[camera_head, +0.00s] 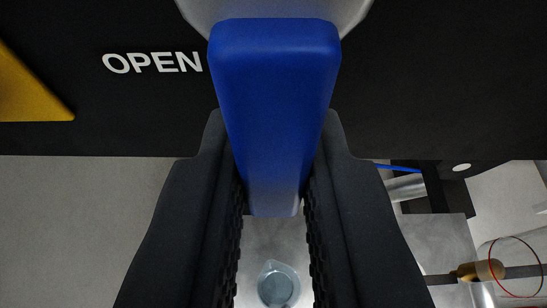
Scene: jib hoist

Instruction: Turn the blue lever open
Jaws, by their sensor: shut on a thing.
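The blue lever (275,90) runs down the middle of the view, from a pale round hub (200,12) at the top edge to between my fingers. My gripper (273,195) is shut on the lever's lower part, with one dark ribbed finger on each side. The white word OPEN (152,62) stands on the black panel (440,80) to the left of the lever's upper part. Most of the hub is behind the lever or out of view.
A yellow shape (28,92) lies on the panel at the left edge. Below right are a grey block (437,240), a brass-coloured fitting (478,270) and a thin red ring (517,267). A clear round object (278,285) shows below, between my fingers. The lower left is plain grey.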

